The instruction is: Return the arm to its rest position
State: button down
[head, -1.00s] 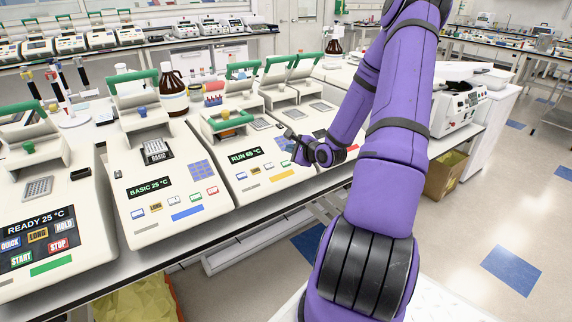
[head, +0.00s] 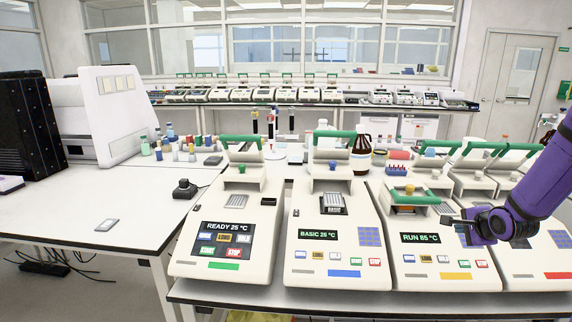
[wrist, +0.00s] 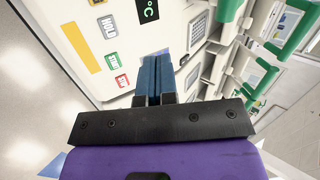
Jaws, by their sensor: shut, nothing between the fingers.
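My purple arm reaches in from the right edge of the head view. My gripper (head: 452,226) is shut and empty, over the right part of the cycler whose display reads RUN (head: 424,238). In the wrist view the blue fingers of my gripper (wrist: 154,64) are together with nothing between them. They point at a cream cycler panel (wrist: 110,40) with green and red buttons. I cannot tell whether the fingertips touch it.
Cyclers reading READY (head: 227,227) and BASIC (head: 318,235) stand to the left. A brown bottle (head: 360,155) and small coloured bottles (head: 180,150) stand behind. The left table (head: 60,222) has clear room around a small flat device (head: 107,225).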

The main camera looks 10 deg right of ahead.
jog(key=s+a+r+n+g+h, duration=0.1)
jog(key=s+a+r+n+g, duration=0.1)
jog(key=s+a+r+n, duration=0.45)
jog(key=s+a+r+n+g+h, duration=0.15)
jog(key=a+r+n, duration=0.25)
jog(key=a+r, duration=0.65)
jog(key=s+a+r+n+y, duration=0.1)
jog(key=s+a+r+n, duration=0.1)
jog(key=s, duration=0.4)
jog(key=s+a+r+n+g+y, duration=0.1)
jog(key=s+a+r+n, duration=0.1)
jog(key=s+a+n, duration=0.2)
jog(key=s+a+r+n+y, duration=0.2)
jog(key=s+a, duration=0.3)
jog(key=s, duration=0.3)
jog(key=shift+s+a+r+n, duration=0.25)
jog(key=shift+s+r+n, duration=0.05)
jog(key=shift+n, duration=0.15)
